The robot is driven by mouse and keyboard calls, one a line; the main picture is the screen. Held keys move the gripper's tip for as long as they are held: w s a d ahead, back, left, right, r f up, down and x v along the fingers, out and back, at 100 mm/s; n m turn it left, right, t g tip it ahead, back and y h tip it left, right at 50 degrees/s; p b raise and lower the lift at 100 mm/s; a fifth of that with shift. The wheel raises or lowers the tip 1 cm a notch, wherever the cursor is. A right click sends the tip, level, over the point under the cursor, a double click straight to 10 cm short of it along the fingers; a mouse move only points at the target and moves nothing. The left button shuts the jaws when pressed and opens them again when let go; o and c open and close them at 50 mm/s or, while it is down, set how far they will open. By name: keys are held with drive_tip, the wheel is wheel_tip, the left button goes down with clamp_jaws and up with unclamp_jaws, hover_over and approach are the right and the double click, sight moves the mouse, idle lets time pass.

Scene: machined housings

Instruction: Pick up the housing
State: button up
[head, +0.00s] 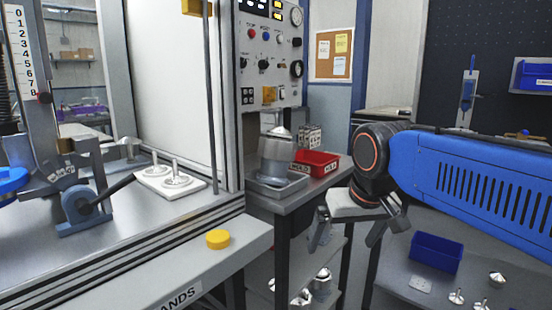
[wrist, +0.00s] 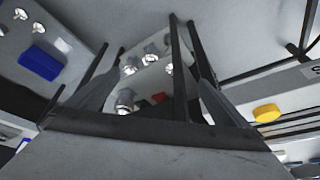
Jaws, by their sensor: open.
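A large grey metal housing (head: 276,155) with a conical top stands upright in a shallow grey tray (head: 290,191) on the side table. Several smaller shiny metal parts (head: 322,281) lie on the shelf below. My gripper (head: 345,243) is open and empty, pointing downward to the right of the side table and apart from the housing. In the wrist view the spread fingers (wrist: 155,40) frame a surface with several shiny parts (wrist: 125,98) well beyond them. I cannot tell which of these is the large housing.
A blue bin (head: 437,252) and several small metal parts (head: 497,278) are on the low bench at right. The machine with a yellow button (head: 218,239) bounds the left. A control panel (head: 270,50) rises behind the side table.

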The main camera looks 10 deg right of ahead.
drive_tip(key=w+a+r+m, duration=0.2)
drive_tip(key=w+a+r, duration=0.1)
drive_tip(key=w+r, duration=1.15)
wheel_tip(320, 180, up, 12)
drive_tip(key=m, duration=0.2)
hover_over(277, 151)
drive_tip(key=s, duration=0.2)
drive_tip(key=x, duration=0.5)
drive_tip(key=d+x, duration=0.1)
drive_tip(key=x, duration=1)
drive_tip(key=shift+w+d+f, duration=0.15)
drive_tip(key=shift+w+f, duration=0.05)
drive_tip(key=shift+w, duration=0.1)
drive_tip(key=c, duration=1.7)
drive_tip(key=shift+r, duration=0.15)
drive_tip(key=shift+c, duration=1)
